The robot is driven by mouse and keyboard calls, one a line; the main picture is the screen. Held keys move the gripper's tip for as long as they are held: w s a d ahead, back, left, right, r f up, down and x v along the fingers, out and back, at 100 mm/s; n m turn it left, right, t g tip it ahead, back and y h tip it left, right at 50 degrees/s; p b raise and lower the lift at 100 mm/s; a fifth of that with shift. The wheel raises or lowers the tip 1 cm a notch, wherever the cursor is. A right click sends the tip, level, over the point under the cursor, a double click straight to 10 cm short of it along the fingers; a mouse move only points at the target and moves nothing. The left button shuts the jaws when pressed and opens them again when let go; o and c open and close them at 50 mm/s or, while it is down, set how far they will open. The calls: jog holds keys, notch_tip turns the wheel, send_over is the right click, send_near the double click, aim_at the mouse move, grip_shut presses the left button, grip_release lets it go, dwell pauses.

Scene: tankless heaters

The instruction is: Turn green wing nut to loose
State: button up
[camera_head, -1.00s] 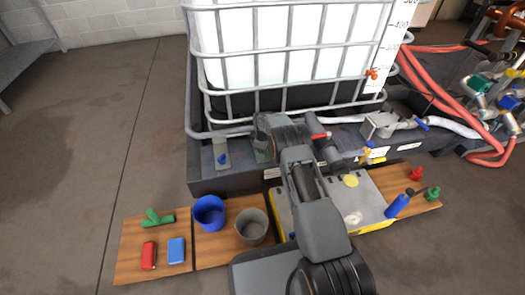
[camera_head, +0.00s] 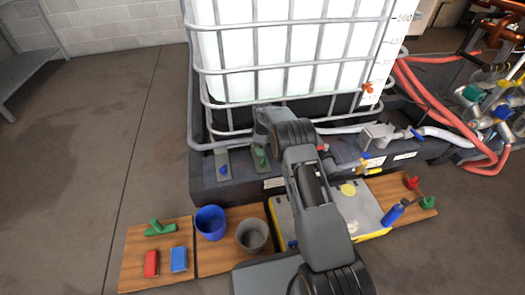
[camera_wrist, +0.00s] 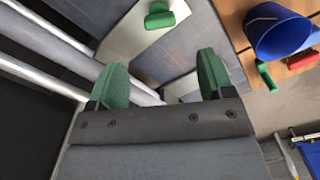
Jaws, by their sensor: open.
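The green wing nut (camera_head: 260,157) sits on a small metal plate at the tank's dark base, just below my arm's end in the head view. In the wrist view the green wing nut (camera_wrist: 158,14) lies near the top edge on a pale plate (camera_wrist: 140,40), beyond my fingertips and roughly in line with the gap between them. My gripper (camera_wrist: 162,66) is open and empty, its two green fingers well apart and not touching the nut. The fingers cannot be made out in the head view, behind my arm.
A blue wing nut (camera_head: 224,170) sits on the neighbouring plate to the left. Metal cage bars (camera_wrist: 60,75) run close beside my gripper. A blue bucket (camera_wrist: 275,32), a grey bucket (camera_head: 252,235) and coloured blocks stand on wooden boards in front of the base.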

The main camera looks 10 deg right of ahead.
jog(key=shift+r+p, duration=0.35)
jog(key=shift+r, duration=1.2)
jog(key=s+r+m+p, duration=0.25)
jog(key=r+p, duration=0.35)
jog(key=r, duration=0.6)
jog(key=s+r+m+t+p, duration=0.1)
jog(key=s+r+p, duration=0.35)
jog(key=r, duration=0.65)
jog(key=s+r+m+p, duration=0.1)
jog(key=s+r+p, duration=0.35)
jog(key=r, duration=0.75)
jog(key=s+r+m+t+p, duration=0.2)
jog(key=s+r+m+p, duration=0.5)
jog(key=s+r+p, duration=1.4)
jog(key=shift+s+a+r+t+p, duration=0.15)
jog(key=shift+s+r+t+p, duration=0.2)
jog(key=shift+s+r, duration=1.35)
jog(key=shift+w+r, duration=0.15)
